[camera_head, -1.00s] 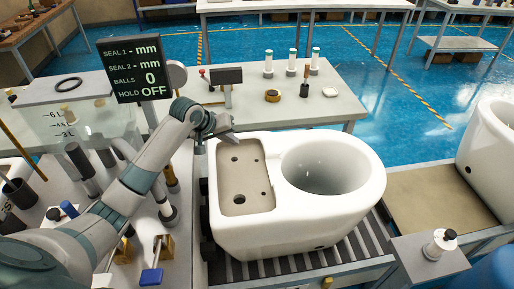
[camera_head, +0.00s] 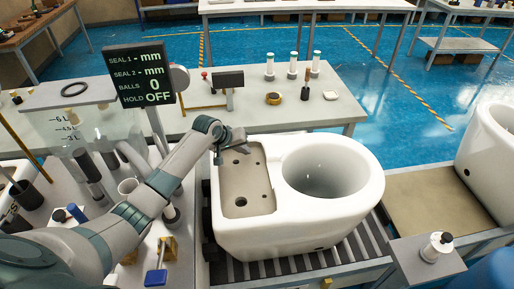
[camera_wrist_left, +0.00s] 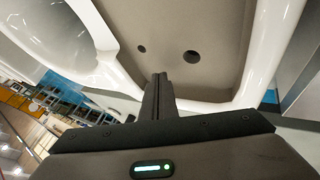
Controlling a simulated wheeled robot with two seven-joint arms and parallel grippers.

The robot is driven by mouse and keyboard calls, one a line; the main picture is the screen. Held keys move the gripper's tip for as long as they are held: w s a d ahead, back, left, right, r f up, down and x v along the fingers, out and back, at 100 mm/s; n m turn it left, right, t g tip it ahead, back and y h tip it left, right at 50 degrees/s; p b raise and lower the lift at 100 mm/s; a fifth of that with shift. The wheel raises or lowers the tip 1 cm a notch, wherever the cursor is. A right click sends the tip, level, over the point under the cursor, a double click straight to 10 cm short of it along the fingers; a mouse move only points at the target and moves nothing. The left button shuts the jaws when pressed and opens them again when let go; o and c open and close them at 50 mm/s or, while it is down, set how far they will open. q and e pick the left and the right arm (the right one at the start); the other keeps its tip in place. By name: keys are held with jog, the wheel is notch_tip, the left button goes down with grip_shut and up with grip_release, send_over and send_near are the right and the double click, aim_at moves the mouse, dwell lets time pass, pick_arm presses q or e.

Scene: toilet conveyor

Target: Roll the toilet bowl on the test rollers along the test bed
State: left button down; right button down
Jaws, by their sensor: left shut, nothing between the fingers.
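The white toilet bowl (camera_head: 295,225) sits upright on the dark test rollers (camera_head: 362,245) in the middle of the head view. Its flat tank deck (camera_head: 246,180) with holes is on the left and its round opening (camera_head: 325,172) is on the right. My left gripper (camera_head: 235,150) is at the far left corner of the bowl, by the rim of the tank deck. In the left wrist view its fingers (camera_wrist_left: 161,88) are together and empty, close to the deck's underside or rim; contact is unclear. My right gripper is not in view.
A second white bowl (camera_head: 492,160) stands on a tan belt (camera_head: 425,195) at the right. A display (camera_head: 140,77) reads BALLS 0 and HOLD OFF. A side stand (camera_head: 415,268) with a white bottle is at front right.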

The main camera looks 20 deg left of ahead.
pick_arm(q)
jog(key=w+d+p, duration=0.1)
jog(key=w+d+f+p, duration=0.1)
jog(key=shift+w+d, duration=0.2)
jog(key=shift+d, duration=0.2)
jog(key=shift+w+d+f, duration=0.2)
jog(key=shift+w+d, duration=0.15)
jog(key=shift+d, duration=0.15)
